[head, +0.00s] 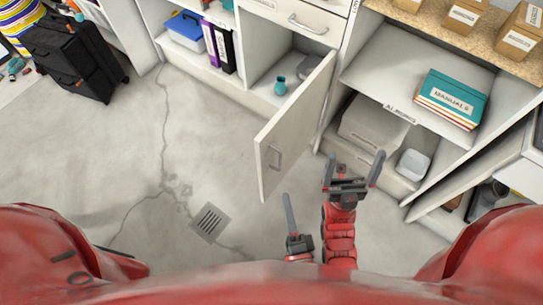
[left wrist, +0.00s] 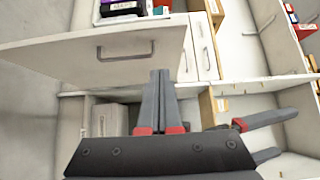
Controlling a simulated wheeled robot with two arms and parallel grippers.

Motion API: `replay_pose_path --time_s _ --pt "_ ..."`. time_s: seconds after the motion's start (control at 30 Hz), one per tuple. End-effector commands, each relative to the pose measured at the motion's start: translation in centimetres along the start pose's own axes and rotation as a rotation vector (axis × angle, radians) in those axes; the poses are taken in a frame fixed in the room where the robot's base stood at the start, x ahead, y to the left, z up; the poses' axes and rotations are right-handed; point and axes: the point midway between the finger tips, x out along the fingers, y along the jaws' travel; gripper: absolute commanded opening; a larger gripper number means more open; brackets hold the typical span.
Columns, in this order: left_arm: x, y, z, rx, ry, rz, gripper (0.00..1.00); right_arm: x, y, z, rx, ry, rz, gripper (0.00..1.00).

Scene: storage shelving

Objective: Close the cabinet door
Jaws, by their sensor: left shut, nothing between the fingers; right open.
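The white cabinet door (head: 294,128) stands wide open, swung out from the lower cabinet (head: 262,92). Its grey bar handle (head: 273,157) is near the free edge. In the left wrist view the door (left wrist: 60,62) spans the upper left, with its handle (left wrist: 125,51) left of the fingertips. My left gripper (head: 287,197) is shut and empty, just right of the door's lower free corner; its fingers (left wrist: 160,74) also show in the left wrist view. Whether they touch the door is unclear. My right gripper (head: 354,168) is open and empty, right of the door.
Inside the cabinet are a teal vase (head: 280,86) and a grey item. Shelves to the right hold teal manuals (head: 449,93), a grey box (head: 372,125) and a white container (head: 413,164). A black suitcase (head: 77,62) stands far left. The floor left of the door is clear.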

Motion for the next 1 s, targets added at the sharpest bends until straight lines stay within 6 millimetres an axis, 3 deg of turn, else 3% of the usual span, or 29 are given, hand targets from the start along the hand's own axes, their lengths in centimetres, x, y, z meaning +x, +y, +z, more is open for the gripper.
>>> replay_pose_path --time_s 0.53,0.73,1.0 --pt "10.0 0.2 0.2 0.001 -0.005 -0.001 0.0 -1.6 -0.1 0.3 0.0 0.0 0.001 1.0" --pt "11.8 0.2 2.2 0.004 -0.002 0.001 0.0 -1.9 -0.1 0.3 0.0 0.0 0.001 1.0" --pt "12.4 0.1 2.7 0.002 0.004 0.001 0.0 -2.0 -0.1 0.4 0.0 0.0 0.001 1.0"
